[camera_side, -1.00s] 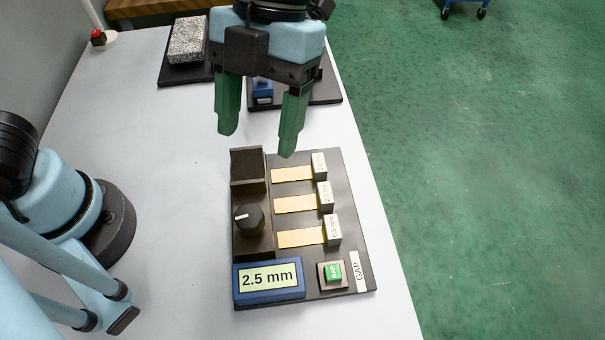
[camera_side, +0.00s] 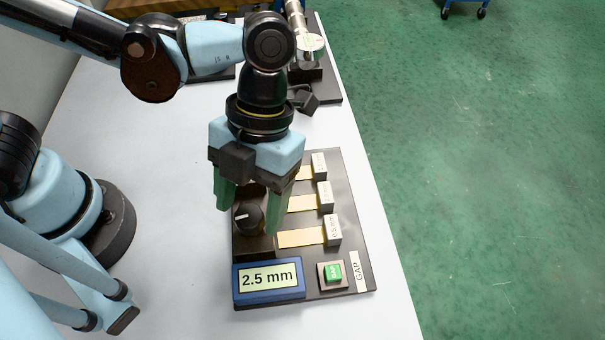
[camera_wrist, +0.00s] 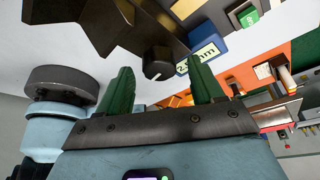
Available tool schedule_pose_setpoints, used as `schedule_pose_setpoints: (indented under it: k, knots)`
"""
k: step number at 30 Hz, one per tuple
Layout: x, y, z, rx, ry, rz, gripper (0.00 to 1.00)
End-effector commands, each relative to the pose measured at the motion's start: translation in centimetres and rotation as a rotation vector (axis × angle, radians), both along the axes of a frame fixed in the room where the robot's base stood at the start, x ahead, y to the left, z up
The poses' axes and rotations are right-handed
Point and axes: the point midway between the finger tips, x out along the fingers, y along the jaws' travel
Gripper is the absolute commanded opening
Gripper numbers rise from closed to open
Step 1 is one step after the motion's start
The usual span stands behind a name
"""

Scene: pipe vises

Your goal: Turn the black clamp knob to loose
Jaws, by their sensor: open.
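The black clamp knob (camera_side: 248,216) with a white pointer line sits on the dark block at the left of the black board (camera_side: 357,228). Its pointer line points left in the side view. My gripper (camera_side: 248,220) is open, with green fingers on the left and right of the knob in the side view. Whether the fingers touch the knob cannot be told. In the wrist view the knob (camera_wrist: 157,62) shows between and beyond the two fingertips of my gripper (camera_wrist: 162,80). Part of the dark block is hidden behind my gripper.
A blue display (camera_side: 268,280) reading 2.5 mm and a green button (camera_side: 333,272) are at the board's front. Several brass strips (camera_side: 302,237) with grey end blocks lie right of the knob. A dial instrument (camera_side: 309,43) stands farther back. The white table (camera_side: 180,250) is clear left of the board.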

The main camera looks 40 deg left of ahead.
Motion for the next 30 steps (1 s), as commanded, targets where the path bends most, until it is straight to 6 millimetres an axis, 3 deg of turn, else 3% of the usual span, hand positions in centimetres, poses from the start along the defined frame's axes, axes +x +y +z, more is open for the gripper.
schedule_pose_setpoints:
  k: [13, 24, 30]
  knots:
    - [-0.31, -0.05, -0.74, 0.000, 0.000, 0.000, 0.67]
    - [-0.31, -0.04, -0.72, 0.000, 0.000, 0.000, 0.11]
    - [-0.31, -0.02, -0.72, 0.000, 0.000, 0.012, 0.11]
